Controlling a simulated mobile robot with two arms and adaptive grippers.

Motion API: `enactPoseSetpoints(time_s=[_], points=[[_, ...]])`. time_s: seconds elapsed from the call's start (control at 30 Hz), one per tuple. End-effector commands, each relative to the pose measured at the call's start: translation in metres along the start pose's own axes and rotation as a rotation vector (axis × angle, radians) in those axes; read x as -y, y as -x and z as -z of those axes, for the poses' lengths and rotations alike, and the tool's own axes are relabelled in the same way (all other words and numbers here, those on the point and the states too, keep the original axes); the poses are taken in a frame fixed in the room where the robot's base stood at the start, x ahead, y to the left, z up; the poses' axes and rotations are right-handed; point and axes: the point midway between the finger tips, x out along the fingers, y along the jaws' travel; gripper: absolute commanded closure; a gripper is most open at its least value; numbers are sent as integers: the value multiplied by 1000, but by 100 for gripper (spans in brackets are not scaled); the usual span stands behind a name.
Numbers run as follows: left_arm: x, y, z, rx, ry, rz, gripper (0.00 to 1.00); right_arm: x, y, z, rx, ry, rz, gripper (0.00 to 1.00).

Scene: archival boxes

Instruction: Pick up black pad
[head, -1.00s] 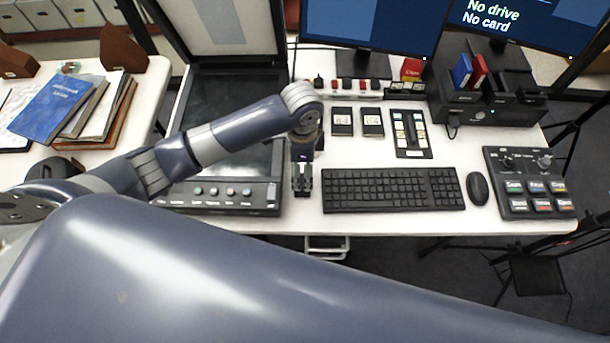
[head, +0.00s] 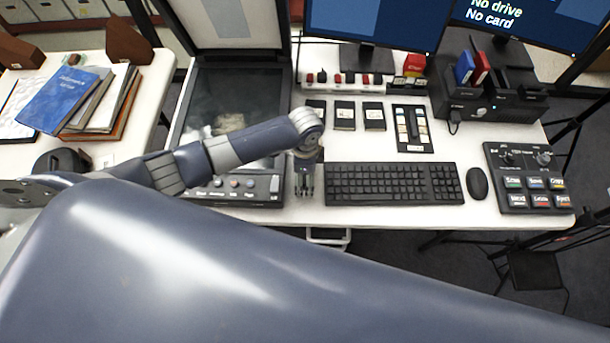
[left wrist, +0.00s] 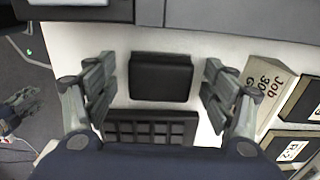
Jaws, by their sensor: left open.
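The black pad (left wrist: 161,77) lies flat on the white table, between the scanner edge and the keyboard. My left gripper (left wrist: 160,85) is open above it, with one finger to each side of the pad in the left wrist view. I see no finger touching it. In the head view my left gripper (head: 305,192) points down just left of the keyboard and hides most of the spot where the pad lies. A grey jointed part at the left edge of the left wrist view may be my right gripper (left wrist: 20,105); its jaws cannot be made out.
The keyboard (head: 392,184) is close on the right, and the scanner (head: 232,188) close on the left. Small black items (head: 344,115) and a labelled beige block (left wrist: 267,88) are behind. A mouse (head: 477,184) and control panel (head: 530,177) stand farther right.

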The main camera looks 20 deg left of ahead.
Motion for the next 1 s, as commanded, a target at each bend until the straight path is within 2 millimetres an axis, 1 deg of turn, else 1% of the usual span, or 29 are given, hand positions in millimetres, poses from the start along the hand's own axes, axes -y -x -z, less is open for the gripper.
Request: enactPoseSetpoints(time_s=[0.03, 0.07, 0.1, 0.17, 0.2, 0.23, 0.67, 0.87, 0.97, 1.0], points=[[0, 0, 0, 0, 0, 0, 30, 1, 0, -4, 6, 0, 1, 60], [0, 0, 0, 0, 0, 0, 37, 1, 0, -6, 9, 0, 1, 60], [0, 0, 0, 0, 0, 0, 46, 2, 0, -8, 12, -1, 2, 60], [0, 0, 0, 0, 0, 0, 60, 2, 0, -10, 15, -1, 2, 60], [0, 0, 0, 0, 0, 0, 69, 2, 0, -11, 16, -1, 2, 60], [0, 0, 0, 0, 0, 0, 72, 2, 0, -11, 16, -1, 3, 60], [-1, 1, -1, 2, 0, -3, 72, 6, -1, -6, 9, -4, 7, 60], [1, 17, 0, -1, 0, 1, 72, 6, -5, -5, 6, -4, 6, 60], [1, 31, 0, -2, 0, 2, 72, 6, -9, -4, 5, -4, 6, 60], [-2, 36, 1, -2, -2, 0, 72, 6, -11, -5, 5, -4, 6, 60]])
